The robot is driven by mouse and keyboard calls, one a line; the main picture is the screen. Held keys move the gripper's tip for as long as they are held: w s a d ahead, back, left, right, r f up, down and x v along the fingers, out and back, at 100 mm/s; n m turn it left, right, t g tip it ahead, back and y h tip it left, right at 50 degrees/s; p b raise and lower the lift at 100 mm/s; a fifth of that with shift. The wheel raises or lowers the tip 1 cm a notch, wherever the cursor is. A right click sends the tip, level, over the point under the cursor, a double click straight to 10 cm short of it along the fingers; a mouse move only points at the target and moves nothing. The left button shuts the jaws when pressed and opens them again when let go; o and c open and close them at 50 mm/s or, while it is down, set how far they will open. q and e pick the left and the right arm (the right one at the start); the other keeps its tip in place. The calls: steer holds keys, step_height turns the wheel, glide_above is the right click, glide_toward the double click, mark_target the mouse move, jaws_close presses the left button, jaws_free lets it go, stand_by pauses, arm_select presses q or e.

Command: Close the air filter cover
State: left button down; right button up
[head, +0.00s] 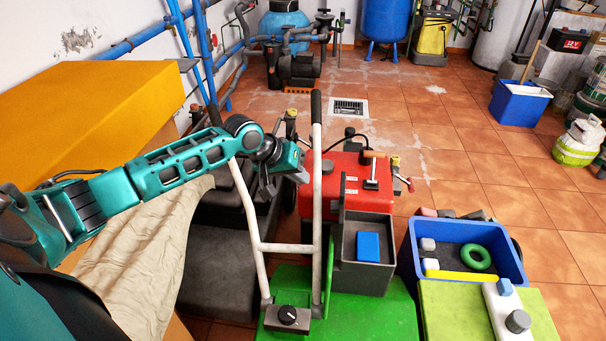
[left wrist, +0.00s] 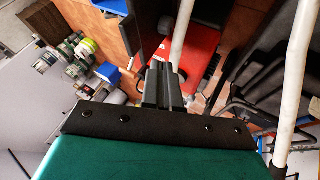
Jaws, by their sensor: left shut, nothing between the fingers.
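The dark grey air filter box (head: 378,279) stands on the green deck of the machine. It is open, and a blue filter pad (head: 369,246) shows inside. A dark upright panel at its left side (head: 338,225) looks like the raised cover, but I cannot tell for certain. My right gripper is not in view.
The white handle frame (head: 285,247) rises between my left arm and the box. The red engine body (head: 349,186) is behind the box. A blue crate (head: 408,262) with small items stands to the right. An orange-topped block (head: 100,100) is at left. Tiled floor beyond is mostly clear.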

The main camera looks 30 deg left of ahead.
mark_target(342, 211)
arm_select(q)
steer(key=w+d+f+b, duration=0.1)
steer(key=w+d+f, duration=0.3)
steer(key=w+d, duration=0.1)
steer(key=shift+d+f+b, duration=0.15)
steer(key=shift+f+b, duration=0.15)
steer(key=shift+b, duration=0.1)
steer(key=shift+w, duration=0.1)
steer(key=shift+d, duration=0.1)
